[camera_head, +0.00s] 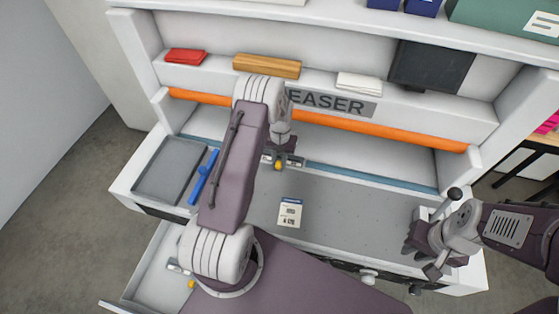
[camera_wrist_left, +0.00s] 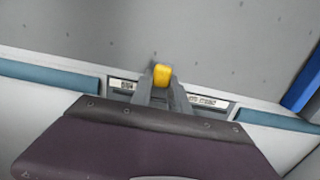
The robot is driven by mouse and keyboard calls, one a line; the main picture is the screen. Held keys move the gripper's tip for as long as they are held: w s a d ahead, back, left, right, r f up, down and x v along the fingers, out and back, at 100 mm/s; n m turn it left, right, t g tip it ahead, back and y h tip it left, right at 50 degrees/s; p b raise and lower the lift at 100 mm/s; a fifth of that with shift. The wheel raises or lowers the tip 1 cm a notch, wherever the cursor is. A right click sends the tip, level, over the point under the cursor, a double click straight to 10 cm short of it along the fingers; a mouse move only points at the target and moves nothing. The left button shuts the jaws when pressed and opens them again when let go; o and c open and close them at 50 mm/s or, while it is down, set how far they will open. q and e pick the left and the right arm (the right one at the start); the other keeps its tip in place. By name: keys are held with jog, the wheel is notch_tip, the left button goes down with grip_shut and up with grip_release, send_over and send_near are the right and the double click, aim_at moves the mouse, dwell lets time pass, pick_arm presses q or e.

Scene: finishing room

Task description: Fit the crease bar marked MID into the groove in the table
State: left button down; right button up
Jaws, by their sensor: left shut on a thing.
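My left gripper (camera_head: 280,158) is shut on the yellow knob of a short grey crease bar (camera_head: 267,158) at the back of the table. In the left wrist view the gripper (camera_wrist_left: 162,82) pinches the yellow knob, and the bar (camera_wrist_left: 208,101) shows on both sides with small labels too blurred to read. The bar lies between the ends of two teal strips (camera_wrist_left: 50,76), roughly in line with them. Whether it is seated in the groove, I cannot tell. My right gripper (camera_head: 424,262) is open and empty at the table's right end.
An open drawer (camera_head: 150,272) at the front left holds another bar with a yellow knob. A dark tray (camera_head: 170,170), a blue tool (camera_head: 203,178) and a printed card (camera_head: 289,213) lie on the table. An orange bar (camera_head: 385,127) runs along the back.

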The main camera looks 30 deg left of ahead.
pick_arm(q)
jog(key=c, duration=1.2)
grip_release()
jog(key=shift+o, duration=0.2)
jog(key=shift+w+r, duration=0.1)
jog(key=shift+r, duration=0.15)
notch_tip(320, 180, up, 9)
jog(key=b, duration=0.2)
jog(key=shift+w+f, duration=0.2)
